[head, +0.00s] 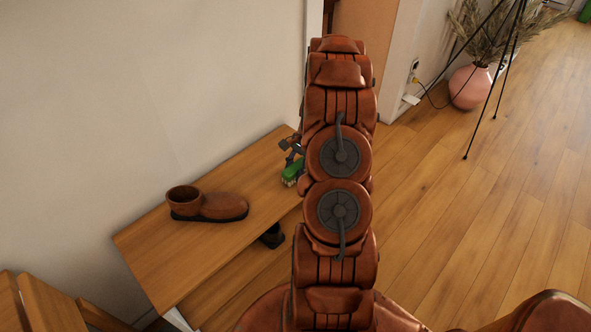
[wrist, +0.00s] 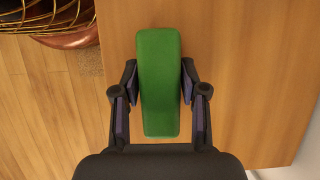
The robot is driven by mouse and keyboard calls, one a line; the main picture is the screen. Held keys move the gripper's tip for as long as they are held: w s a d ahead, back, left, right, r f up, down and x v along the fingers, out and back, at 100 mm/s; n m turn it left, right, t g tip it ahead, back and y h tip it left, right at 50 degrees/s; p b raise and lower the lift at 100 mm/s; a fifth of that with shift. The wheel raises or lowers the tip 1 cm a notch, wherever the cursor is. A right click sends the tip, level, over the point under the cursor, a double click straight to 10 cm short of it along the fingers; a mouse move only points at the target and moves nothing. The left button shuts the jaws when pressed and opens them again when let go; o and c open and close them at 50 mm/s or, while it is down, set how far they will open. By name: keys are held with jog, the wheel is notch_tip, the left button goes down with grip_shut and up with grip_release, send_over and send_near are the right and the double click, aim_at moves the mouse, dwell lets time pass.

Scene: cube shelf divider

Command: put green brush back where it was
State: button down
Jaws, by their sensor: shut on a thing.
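The green brush (wrist: 159,75) is a long green block with rounded corners, upright in the middle of the wrist view. My gripper (wrist: 160,85) has one finger on each side of it and is shut on it. In the head view the brush (head: 292,172) shows its green back and pale bristles at the far part of the wooden bench, beside my arm. My gripper (head: 290,152) is partly hidden there by my arm. I cannot tell whether the bristles touch the bench top (head: 150,245).
A brown ankle boot (head: 208,204) stands on the bench near the wall. A dark object (head: 272,236) sits below the bench top. A wire basket or copper bowl (wrist: 60,22) is at the wrist view's upper left. A pink vase (head: 470,88) and thin black stand legs are far right.

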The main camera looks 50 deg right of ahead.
jog(key=shift+f, duration=0.45)
dwell(0.3)
jog(key=c, duration=0.9)
grip_release()
jog(key=shift+c, duration=0.2)
jog(key=shift+o, duration=0.4)
jog(key=o, duration=0.5)
jog(key=shift+p+v, duration=1)
jog(key=shift+v, duration=3)
